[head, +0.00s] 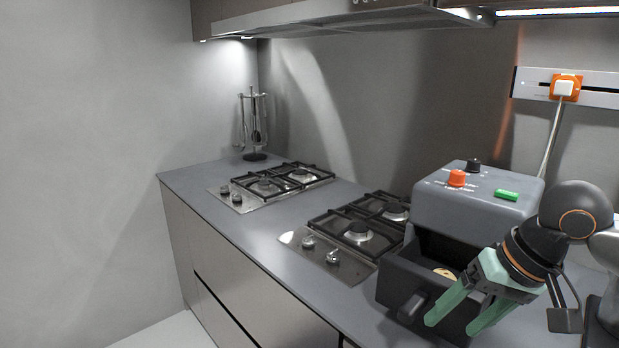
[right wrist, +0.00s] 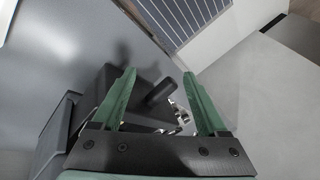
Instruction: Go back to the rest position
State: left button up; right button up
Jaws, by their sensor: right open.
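My right gripper (head: 451,326) is open, with green fingers spread and nothing between them. In the head view it is in front of the open drawer (head: 392,280) of a dark grey appliance (head: 470,212) and overlaps its right part. In the right wrist view the open fingers (right wrist: 158,74) point past the drawer's dark handle (right wrist: 161,90). I cannot tell whether they touch the drawer. A tan, round-edged item (head: 446,273) shows inside the drawer, partly hidden. My left gripper is not in view.
The appliance top has a red knob (head: 457,178), a black knob (head: 473,165) and a green button (head: 507,195). Two gas hobs (head: 355,235) and a utensil stand (head: 255,156) are on the counter. A plug (head: 564,88) sits in the wall rail. A striped mat (right wrist: 185,22) lies below.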

jog(key=s+a+r+m+g+y+p, duration=0.1)
jog(key=s+a+m+g+y, duration=0.15)
jog(key=a+m+y, duration=0.7)
jog(key=s+a+r+m+g+y+p, duration=0.1)
jog(key=s+a+m+y, duration=0.35)
jog(key=a, duration=0.75)
jog(key=w+d+f+m+t+p, duration=0.15)
jog(key=w+m+t, duration=0.25)
jog(key=m+t, duration=0.55)
jog(key=w+d+f+m+t, duration=0.2)
jog(key=w+f+m+t, duration=0.15)
jog(key=m, duration=1.15)
jog(key=d+f+m+t+h, duration=0.25)
jog(key=f+m+h, duration=0.25)
jog(key=f+m, duration=0.25)
jog(key=d+f+m+t+h, duration=0.1)
jog(key=d+f+m+h, duration=0.4)
jog(key=m, duration=0.4)
jog(key=s+d+f+m+g+h, duration=0.2)
jog(key=s+f+m+g, duration=0.1)
jog(key=s+f+m, duration=0.4)
jog(key=s+d+f+m+g+h+p, duration=0.1)
jog(key=s+d+f+m+g+h, duration=0.1)
jog(key=s+f+m, duration=0.4)
jog(key=s+f+g+h, duration=0.1)
jog(key=s+f, duration=0.2)
jog(key=f, duration=0.3)
jog(key=shift+d+f+m+g, duration=0.35)
jog(key=shift+d+m+g, duration=0.05)
